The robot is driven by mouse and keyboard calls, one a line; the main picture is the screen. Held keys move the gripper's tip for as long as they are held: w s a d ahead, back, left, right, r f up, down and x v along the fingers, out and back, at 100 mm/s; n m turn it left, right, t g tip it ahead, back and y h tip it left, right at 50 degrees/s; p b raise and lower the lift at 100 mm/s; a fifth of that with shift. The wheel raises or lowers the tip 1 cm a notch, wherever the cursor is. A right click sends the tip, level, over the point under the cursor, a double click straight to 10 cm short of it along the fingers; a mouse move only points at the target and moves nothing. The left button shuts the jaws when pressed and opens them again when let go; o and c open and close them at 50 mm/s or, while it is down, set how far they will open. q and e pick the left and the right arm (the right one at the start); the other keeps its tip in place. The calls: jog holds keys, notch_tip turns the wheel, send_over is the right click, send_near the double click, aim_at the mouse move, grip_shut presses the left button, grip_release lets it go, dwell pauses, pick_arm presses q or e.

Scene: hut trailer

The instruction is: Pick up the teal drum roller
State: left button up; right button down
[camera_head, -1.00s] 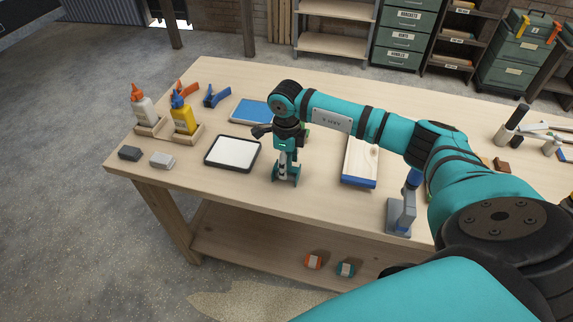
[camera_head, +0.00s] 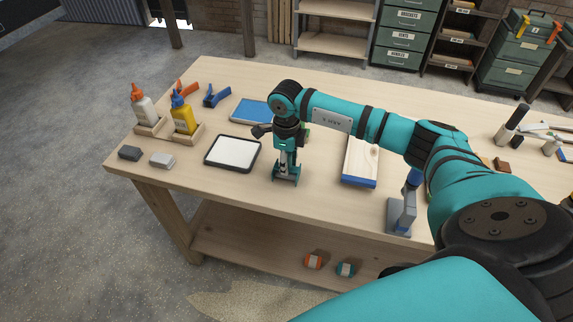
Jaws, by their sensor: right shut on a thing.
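My right gripper (camera_head: 286,160) points straight down over the front middle of the workbench. It is shut on the teal drum roller (camera_head: 286,177), whose teal part shows low between and around the fingers, at or just above the bench top. The fingers hide much of the roller, and the teal of gripper and roller is hard to part at this size. My left gripper is not in view.
A white-topped black tray (camera_head: 232,152) lies close left of the gripper. Glue bottles (camera_head: 183,115) stand left.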

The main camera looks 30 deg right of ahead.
jog(key=shift+r+b, duration=0.3)
jog(key=shift+r, duration=0.15)
jog(key=shift+w+r+b, duration=0.25)
jog(key=shift+r+b, duration=0.25)
jog(key=shift+r, duration=0.1)
jog(key=shift+w+r+b, duration=0.2)
jog(key=shift+r+b, duration=0.25)
jog(key=shift+r, duration=0.15)
jog(key=w+b, duration=0.1)
jog(key=w, duration=0.3)
jog(key=w+r+b, duration=0.1)
jog(key=w+b, duration=0.1)
jog(key=w, duration=0.2)
jog(key=w+a+b, duration=0.1)
jog(key=w+b, duration=0.1)
jog(key=w, duration=0.3)
jog(key=shift+w+r, duration=0.1)
jog(key=shift+r, duration=0.05)
jog(key=shift+w+r+b, duration=0.2)
jog(key=shift+w+b, duration=0.25)
jog(key=shift+w, duration=0.5)
jog(key=c, duration=1.7)
grip_release()
jog(key=c, duration=0.4)
jog(key=shift+o, duration=0.2)
